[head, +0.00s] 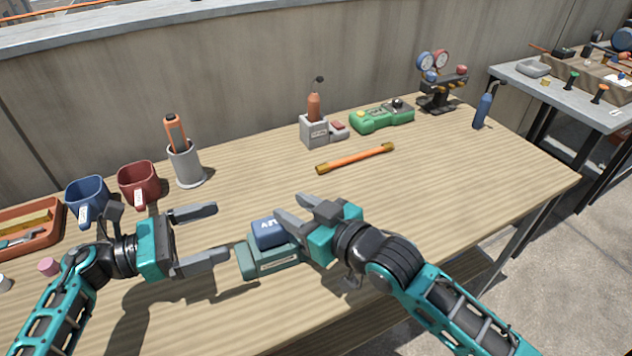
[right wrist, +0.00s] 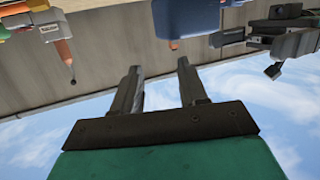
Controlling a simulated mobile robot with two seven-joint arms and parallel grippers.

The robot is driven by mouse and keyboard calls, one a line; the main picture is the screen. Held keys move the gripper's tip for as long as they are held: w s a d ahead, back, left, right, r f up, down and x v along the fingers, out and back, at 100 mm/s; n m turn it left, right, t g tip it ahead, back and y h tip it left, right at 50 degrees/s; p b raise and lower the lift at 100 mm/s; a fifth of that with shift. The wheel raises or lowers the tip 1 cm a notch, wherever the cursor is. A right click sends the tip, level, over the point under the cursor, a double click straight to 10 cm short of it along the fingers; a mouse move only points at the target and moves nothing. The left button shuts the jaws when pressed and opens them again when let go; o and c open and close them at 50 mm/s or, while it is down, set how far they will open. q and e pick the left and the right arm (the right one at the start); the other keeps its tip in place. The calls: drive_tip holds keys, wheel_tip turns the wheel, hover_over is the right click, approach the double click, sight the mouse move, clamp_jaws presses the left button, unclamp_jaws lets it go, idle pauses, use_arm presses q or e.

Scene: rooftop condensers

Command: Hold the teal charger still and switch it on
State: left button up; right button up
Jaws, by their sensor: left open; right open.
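The teal charger (head: 272,262) sits near the front edge of the table in the head view, with a dark blue battery block (head: 268,232) on top. A switch on it cannot be made out. My left gripper (head: 208,236) is open and empty to the left of the charger, its fingers pointing towards it. My right gripper (head: 294,209) is open, close by the charger's right and far side, partly covering it. In the right wrist view its fingers (right wrist: 159,64) are apart with nothing between them; a blue block (right wrist: 190,16), likely the battery, shows upside down beyond them.
Blue (head: 88,197) and red (head: 138,184) mugs and a grey cup (head: 187,166) stand behind my left gripper. An orange rod (head: 355,158), a grey holder (head: 315,131) and a green device (head: 382,117) lie further back. The table is clear around the charger's far side.

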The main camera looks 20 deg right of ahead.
drive_tip(key=w+n+g, duration=0.1)
drive_tip(key=w+a+n, duration=0.1)
drive_tip(key=w+n, duration=0.1)
drive_tip(key=w+a+n+g, duration=0.1)
drive_tip(key=n, duration=0.1)
drive_tip(key=shift+w+a+r+g, duration=0.1)
drive_tip(key=shift+w+r+g, duration=0.15)
drive_tip(key=shift+r+g, duration=0.05)
drive_tip(key=w+d+r+n+g+h, duration=0.5)
drive_tip(key=d+n+g, duration=0.3)
drive_tip(key=n, duration=0.7)
use_arm(q)
approach(251, 249)
drive_tip(key=d, duration=0.4)
drive_tip(key=shift+w+f, duration=0.1)
drive_tip(key=shift+w, duration=0.15)
drive_tip(key=d, duration=0.7)
drive_tip(key=shift+w, duration=0.2)
use_arm(e)
drive_tip(key=s+a+f+n+g+h, duration=0.1)
drive_tip(key=s+f+n+g, duration=0.2)
drive_tip(key=s, duration=0.4)
drive_tip(key=shift+a+n+g+h, duration=0.35)
drive_tip(key=shift+n+g+h, duration=0.05)
drive_tip(key=shift+n+g, duration=0.45)
